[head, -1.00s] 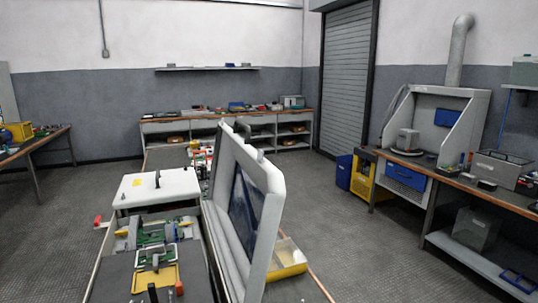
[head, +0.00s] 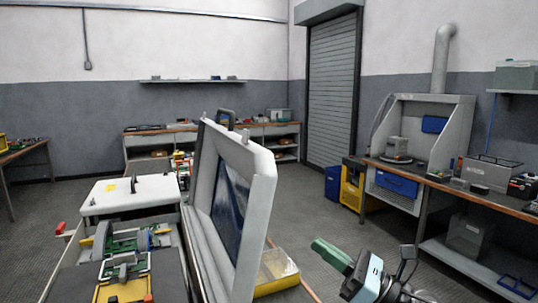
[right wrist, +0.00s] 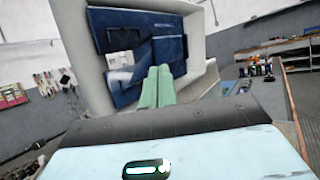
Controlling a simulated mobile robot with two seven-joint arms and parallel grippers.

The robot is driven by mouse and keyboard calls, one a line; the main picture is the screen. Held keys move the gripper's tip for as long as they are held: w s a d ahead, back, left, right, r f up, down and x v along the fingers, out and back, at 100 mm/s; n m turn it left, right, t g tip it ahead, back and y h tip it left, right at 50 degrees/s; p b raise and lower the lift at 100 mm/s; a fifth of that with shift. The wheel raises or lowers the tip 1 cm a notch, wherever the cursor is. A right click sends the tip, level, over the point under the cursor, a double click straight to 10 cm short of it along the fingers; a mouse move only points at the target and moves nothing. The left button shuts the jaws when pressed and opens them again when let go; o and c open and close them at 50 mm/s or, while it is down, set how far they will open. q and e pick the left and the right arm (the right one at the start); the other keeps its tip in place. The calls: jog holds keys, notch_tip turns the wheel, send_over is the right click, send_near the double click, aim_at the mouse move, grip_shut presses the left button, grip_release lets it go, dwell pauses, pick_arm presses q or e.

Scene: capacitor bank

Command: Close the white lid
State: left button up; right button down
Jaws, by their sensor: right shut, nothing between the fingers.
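The white lid (head: 262,205) stands open, nearly upright, at the right side of the open case. It has a dark blue panel inside its pale frame and a dark handle at the top. My right gripper (head: 318,244) is to the right of the lid in the head view, with its green fingers together and empty. In the right wrist view the fingers (right wrist: 158,72) point at the lid's frame (right wrist: 75,45) and blue panel; I cannot tell whether they touch. My left gripper is not in view.
The open case holds green boards and a yellow frame (head: 135,288). A white box top (head: 130,193) stands behind it. A yellow bin (head: 277,270) sits right of the lid. A workbench (head: 450,186) with a hood runs along the right; floor lies between.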

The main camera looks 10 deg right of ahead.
notch_tip(320, 180, up, 17)
jog(key=w+d+n+g+h+b, duration=0.1)
jog(key=d+n+g+b, duration=0.25)
jog(key=n, duration=1.55)
jog(key=w+a+r+p, duration=0.1)
jog(key=w+a+p, duration=0.1)
jog(key=a, duration=0.4)
jog(key=w+a+r+p, duration=0.1)
jog(key=w+a+p, duration=0.1)
jog(key=a, duration=0.5)
jog(key=shift+a+r+g, duration=0.2)
jog(key=shift+r+g, duration=0.15)
jog(key=shift+r, duration=0.15)
